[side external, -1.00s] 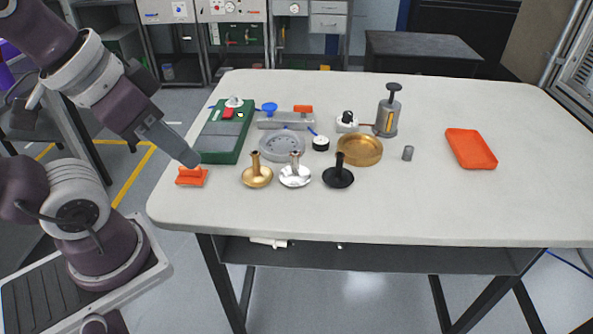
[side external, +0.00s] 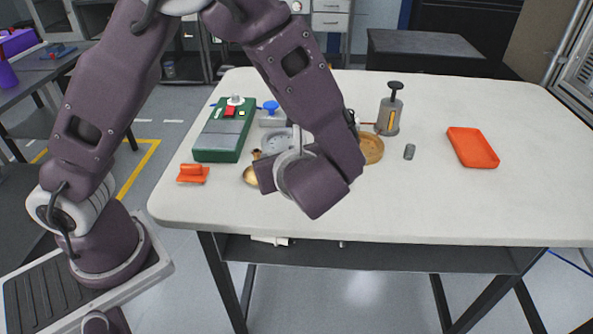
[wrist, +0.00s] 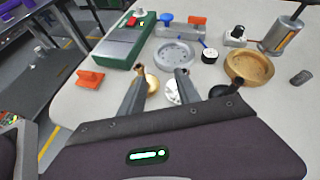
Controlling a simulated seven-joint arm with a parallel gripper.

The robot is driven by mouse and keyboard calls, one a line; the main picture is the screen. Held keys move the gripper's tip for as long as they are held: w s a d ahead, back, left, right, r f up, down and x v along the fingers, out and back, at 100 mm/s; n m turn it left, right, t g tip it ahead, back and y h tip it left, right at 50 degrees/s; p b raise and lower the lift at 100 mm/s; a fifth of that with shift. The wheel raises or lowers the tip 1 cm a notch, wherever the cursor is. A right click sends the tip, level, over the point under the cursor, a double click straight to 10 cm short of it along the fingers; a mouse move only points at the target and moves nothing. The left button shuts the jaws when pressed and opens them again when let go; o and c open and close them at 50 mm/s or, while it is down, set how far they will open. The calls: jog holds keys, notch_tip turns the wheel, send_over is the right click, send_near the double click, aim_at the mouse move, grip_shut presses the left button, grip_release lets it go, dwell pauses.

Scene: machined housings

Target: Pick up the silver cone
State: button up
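The silver cone (wrist: 171,92), a shiny flared base, shows in the wrist view just left of my right-hand finger, which covers part of it. My arm hides it in the side external view. My gripper (wrist: 160,73) is open, its two fingers apart, reaching toward the row of cones; contact with any cone cannot be told. The gold cone (wrist: 152,86) is beside the left-hand finger, and part of it shows in the side external view (side external: 250,176). The black cone (wrist: 228,89) is to the right of the fingers.
Behind the cones are a grey round dish (wrist: 175,54) and a brass dish (wrist: 249,67). A green box (side external: 224,130) and an orange part (side external: 192,174) are at left. A metal pump (side external: 389,112), small grey cylinder (side external: 409,151) and orange tray (side external: 472,147) are at right.

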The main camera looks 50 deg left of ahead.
jog(key=w+d+f+m+t, duration=0.2)
jog(key=m, duration=0.1)
jog(key=shift+w+d+f, duration=0.15)
jog(key=shift+d, duration=0.1)
jog(key=x, duration=0.7)
jog(key=shift+f, duration=0.1)
grip_shut()
